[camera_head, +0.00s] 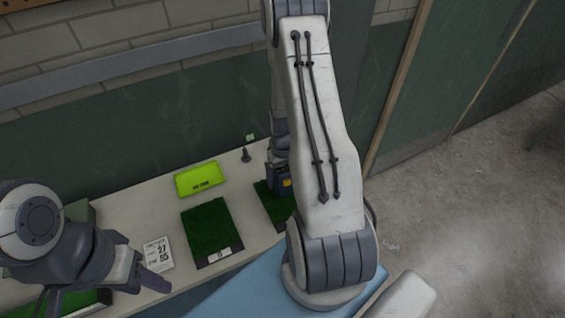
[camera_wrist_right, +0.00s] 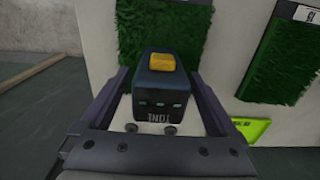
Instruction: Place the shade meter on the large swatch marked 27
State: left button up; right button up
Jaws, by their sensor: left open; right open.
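The shade meter (camera_wrist_right: 153,88) is a dark box with a yellow button. In the right wrist view it sits between the open fingers of my right gripper (camera_wrist_right: 155,95). In the head view the meter (camera_head: 286,183) is partly hidden by my right arm, near the far end of a green swatch (camera_head: 271,207). A second green swatch (camera_head: 207,228) lies left of it, its label seeming to read 15. A third swatch (camera_head: 92,303) is partly hidden at bottom left. No swatch label reading 27 is legible. My left gripper (camera_head: 143,264) is open and empty.
A white card (camera_head: 158,253) printed with 27 and 55 lies beside my left gripper. A lime-green tray (camera_head: 198,179) and a small dark stand (camera_head: 246,154) are at the back of the pale bench (camera_head: 140,207). A wall runs behind. Open floor lies to the right.

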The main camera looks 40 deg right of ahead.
notch_tip(320, 180, up, 9)
jog(key=shift+f+b, duration=0.1)
jog(key=shift+b, duration=0.9)
jog(key=shift+r, duration=0.7)
jog(key=s+a+r+n, duration=0.15)
jog(key=a+r, duration=0.25)
jog(key=a, duration=0.6)
jog(key=a+r+n, duration=0.3)
jog(key=a+r, duration=0.1)
jog(key=a, duration=0.5)
jog(key=s+a+r+n, duration=0.2)
jog(key=s+a, duration=0.4)
jog(key=s, duration=0.1)
jog(key=s+a+r+n+y, duration=0.1)
jog(key=s+a+r+n, duration=0.1)
jog(key=s+a, duration=0.4)
jog(key=shift+s+n, duration=0.65)
jog(key=shift+s, duration=0.3)
